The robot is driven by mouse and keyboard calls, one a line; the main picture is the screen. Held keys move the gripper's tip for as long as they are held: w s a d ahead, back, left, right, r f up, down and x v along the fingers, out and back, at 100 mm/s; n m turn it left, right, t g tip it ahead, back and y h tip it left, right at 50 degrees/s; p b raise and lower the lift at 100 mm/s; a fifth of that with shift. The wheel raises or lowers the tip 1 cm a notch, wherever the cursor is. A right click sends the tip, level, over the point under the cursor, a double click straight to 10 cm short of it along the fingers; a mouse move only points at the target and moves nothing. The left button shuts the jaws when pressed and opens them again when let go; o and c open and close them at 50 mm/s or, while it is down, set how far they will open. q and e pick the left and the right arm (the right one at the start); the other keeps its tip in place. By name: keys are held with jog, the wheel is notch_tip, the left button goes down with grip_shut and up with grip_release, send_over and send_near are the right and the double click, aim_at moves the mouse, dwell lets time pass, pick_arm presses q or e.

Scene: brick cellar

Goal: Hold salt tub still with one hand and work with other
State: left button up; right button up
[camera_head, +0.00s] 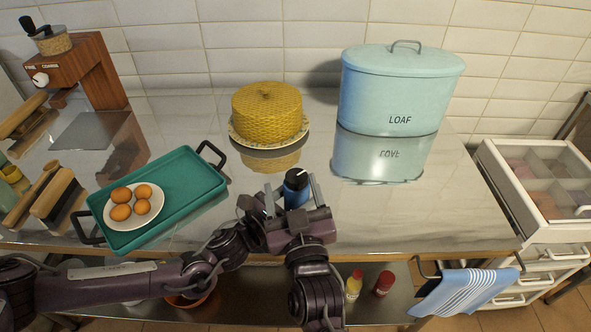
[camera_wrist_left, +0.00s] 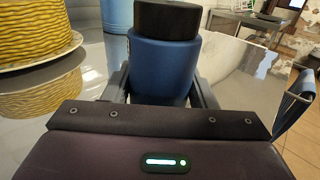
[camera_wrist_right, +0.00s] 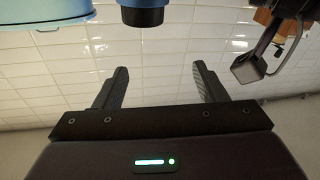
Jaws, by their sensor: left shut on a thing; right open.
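The salt tub (camera_head: 297,190) is a small blue cylinder with a black lid, upright near the front edge of the counter. It fills the middle of the left wrist view (camera_wrist_left: 165,62), between the fingers of my left gripper (camera_wrist_left: 160,84), which is shut on its sides. My right gripper (camera_wrist_right: 160,68) is open and empty, its fingers wide apart. The tub shows upside down at the top of the right wrist view (camera_wrist_right: 143,6), beyond those fingertips and apart from them. My wrists hide the tub's lower part in the head view.
A green tray (camera_head: 189,200) with a plate of eggs (camera_head: 149,210) lies to the left. A striped towel (camera_head: 465,291) hangs at the front right. The counter's right part is clear.

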aim_at(295, 169)
notch_tip(295, 169, down, 4)
jog(key=s+d+m+g+h, duration=0.1)
jog(key=s+d+m, duration=0.1)
jog(key=w, duration=0.3)
jog(key=w+a, duration=0.1)
jog(key=w, duration=0.7)
jog(key=shift+w+a+r, duration=0.1)
jog(key=shift+w+a, duration=0.05)
jog(key=shift+a, duration=0.1)
jog(key=c, duration=1)
